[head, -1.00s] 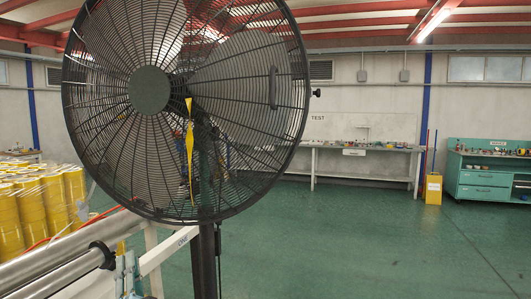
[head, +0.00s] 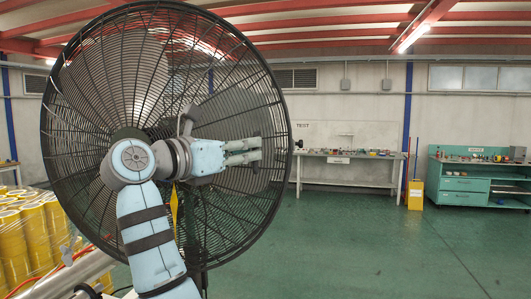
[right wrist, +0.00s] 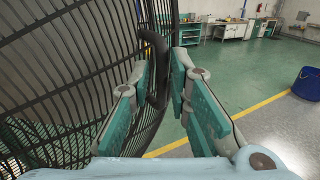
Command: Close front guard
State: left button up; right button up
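The fan's round black wire front guard (head: 90,90) fills the left half of the head view. Its round hub plate is mostly hidden behind my right arm. My right gripper (head: 258,150) reaches across the guard to its right side, fingers pointing right. In the right wrist view the dark curved guard handle (right wrist: 157,62) stands between the two teal-padded fingers of my right gripper (right wrist: 160,80). The fingers are apart on either side of it; a firm grip does not show. The wire guard also fills the left of this view (right wrist: 60,60). My left gripper is out of view.
Yellow drums (head: 30,235) stand at the lower left beside a metal roller (head: 70,272). A long workbench (head: 345,160), a yellow bin (head: 415,195) and a green cabinet (head: 465,185) stand along the back. The green floor on the right is clear. A blue bin (right wrist: 307,83) shows at the right wrist view's edge.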

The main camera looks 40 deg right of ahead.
jog(key=shift+d+r, duration=0.1)
jog(key=shift+d, duration=0.7)
jog(key=shift+a, duration=0.15)
jog(key=shift+c, duration=0.6)
grip_shut()
